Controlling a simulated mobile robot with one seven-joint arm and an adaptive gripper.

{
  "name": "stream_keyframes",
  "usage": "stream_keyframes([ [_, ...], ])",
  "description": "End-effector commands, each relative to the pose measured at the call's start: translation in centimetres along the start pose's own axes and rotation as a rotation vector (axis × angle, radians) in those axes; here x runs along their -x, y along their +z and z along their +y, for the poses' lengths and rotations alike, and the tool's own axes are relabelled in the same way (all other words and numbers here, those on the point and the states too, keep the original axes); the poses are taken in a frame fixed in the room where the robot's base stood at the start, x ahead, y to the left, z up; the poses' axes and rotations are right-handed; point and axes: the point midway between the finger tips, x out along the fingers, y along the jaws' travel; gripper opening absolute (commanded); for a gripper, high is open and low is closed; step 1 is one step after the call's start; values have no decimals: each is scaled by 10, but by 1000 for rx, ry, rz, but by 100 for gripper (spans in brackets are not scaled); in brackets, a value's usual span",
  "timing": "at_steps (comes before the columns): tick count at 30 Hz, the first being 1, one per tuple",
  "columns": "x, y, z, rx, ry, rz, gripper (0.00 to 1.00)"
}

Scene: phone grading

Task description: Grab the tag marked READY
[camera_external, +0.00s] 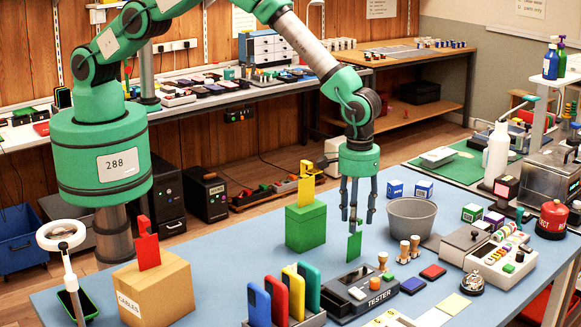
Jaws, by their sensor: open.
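My gripper (357,212) points straight down above the blue table, its fingers apart, with nothing seen between them. A small green tag (354,247) stands upright just below the fingertips, at the back of the black tester (372,290). I cannot tell whether the fingers touch it. A yellow tag (306,191) stands on a green box (306,227) left of my gripper. A red tag (147,244) stands on a cardboard box (153,288) marked CABLES at the front left. No writing is readable on any tag, so I cannot tell which says READY.
A grey bucket (411,221) is close on the right of my gripper. Wooden pegs (404,252) stand near the tester. A rack of coloured phones (284,318) stands at the front. The blue table (228,262) is clear between the cardboard box and green box.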

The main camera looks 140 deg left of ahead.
Motion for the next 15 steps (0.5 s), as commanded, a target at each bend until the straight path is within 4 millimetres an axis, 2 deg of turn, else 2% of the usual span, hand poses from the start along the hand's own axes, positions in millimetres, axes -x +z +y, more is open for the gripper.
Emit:
stream_keyframes([
  [9, -32, 0, 0, 0, -1, 0, 45],
  [15, -40, 0, 0, 0, 0, 0, 45],
])
